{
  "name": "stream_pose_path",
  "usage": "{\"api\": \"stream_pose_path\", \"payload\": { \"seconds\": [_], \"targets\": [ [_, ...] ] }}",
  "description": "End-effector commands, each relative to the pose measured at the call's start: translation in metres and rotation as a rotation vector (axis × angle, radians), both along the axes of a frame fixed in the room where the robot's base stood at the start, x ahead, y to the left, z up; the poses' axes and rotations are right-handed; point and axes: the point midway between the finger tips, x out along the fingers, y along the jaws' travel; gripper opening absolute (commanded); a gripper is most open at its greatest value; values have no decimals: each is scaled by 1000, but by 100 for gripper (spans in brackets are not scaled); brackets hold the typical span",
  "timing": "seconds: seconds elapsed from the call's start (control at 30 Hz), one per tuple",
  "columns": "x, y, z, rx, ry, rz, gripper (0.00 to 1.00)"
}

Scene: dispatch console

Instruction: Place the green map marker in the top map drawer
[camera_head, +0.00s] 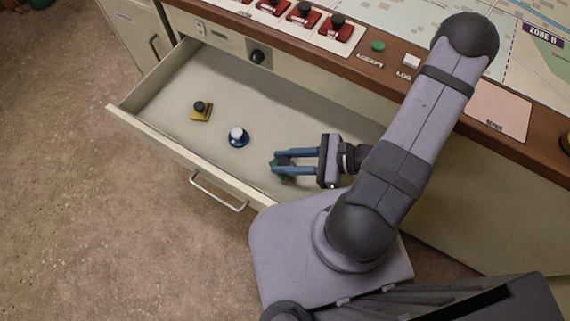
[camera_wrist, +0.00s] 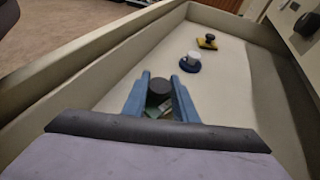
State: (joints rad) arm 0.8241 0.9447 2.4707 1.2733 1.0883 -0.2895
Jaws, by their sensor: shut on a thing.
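The top map drawer (camera_head: 150,127) is pulled open, and its inside shows in both views. The green map marker (camera_head: 283,173) is between the blue fingers of my gripper (camera_head: 278,163), low inside the drawer. In the wrist view the marker's dark round knob (camera_wrist: 159,88) shows between the fingertips (camera_wrist: 160,85), with a bit of its green base below. My gripper is shut on it. Whether the marker touches the drawer floor I cannot tell.
A yellow marker with a black knob (camera_head: 200,110) and a blue marker with a white knob (camera_head: 237,137) stand in the drawer, left of my gripper. The console edge (camera_head: 340,72) overhangs the drawer's back. The drawer floor is clear between them and its back.

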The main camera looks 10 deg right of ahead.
Motion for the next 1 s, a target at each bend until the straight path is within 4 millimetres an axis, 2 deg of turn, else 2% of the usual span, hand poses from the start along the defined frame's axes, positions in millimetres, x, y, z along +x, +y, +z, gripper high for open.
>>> {"api": "stream_pose_path", "payload": {
  "seconds": [0.03, 0.2, 0.7, 0.73, 0.8, 1.0],
  "targets": [
    [0, 0, -9, 3, 2, 0, 3],
    [0, 0, -25, 1, 0, 1, 3],
    [0, 0, -33, 0, 0, 1, 3],
    [0, 0, -32, 0, 0, 1, 30],
    [0, 0, -31, 0, 0, 0, 44],
    [0, 0, -31, 0, 0, 0, 44]
  ]
}}
